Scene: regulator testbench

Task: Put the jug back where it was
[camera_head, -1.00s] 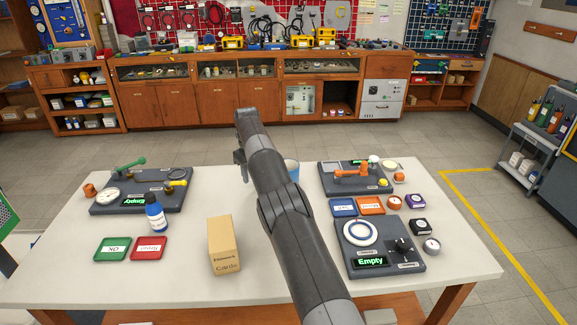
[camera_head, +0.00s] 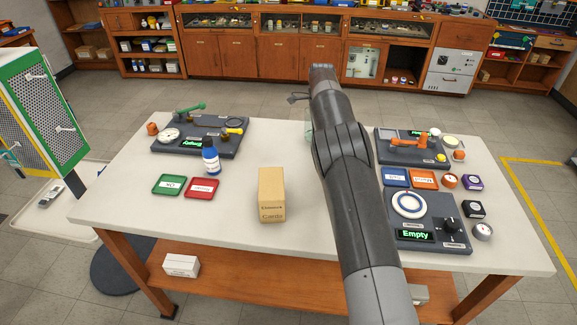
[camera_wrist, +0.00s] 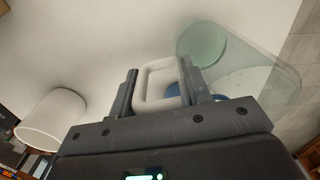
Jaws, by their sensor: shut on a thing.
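The jug is a clear, greenish vessel (camera_wrist: 245,70) with a pale handle (camera_wrist: 158,85), large in the wrist view. My gripper (camera_wrist: 160,88) is shut on the handle, one dark finger on each side. Some blue shows low in the jug, partly behind the right finger. In the head view only a pale sliver of the jug (camera_head: 309,125) shows left of my arm, near the table's far edge. My arm hides the rest of it and the gripper there. I cannot tell whether the jug touches the white table (camera_head: 300,255).
A cards box (camera_head: 271,195) and a blue bottle (camera_head: 210,156) stand left of my arm. Green (camera_head: 169,185) and red (camera_head: 202,188) trays lie beside them. A left test board (camera_head: 200,136), a back-right board (camera_head: 412,147) and a front-right board (camera_head: 430,220) flank the table's middle.

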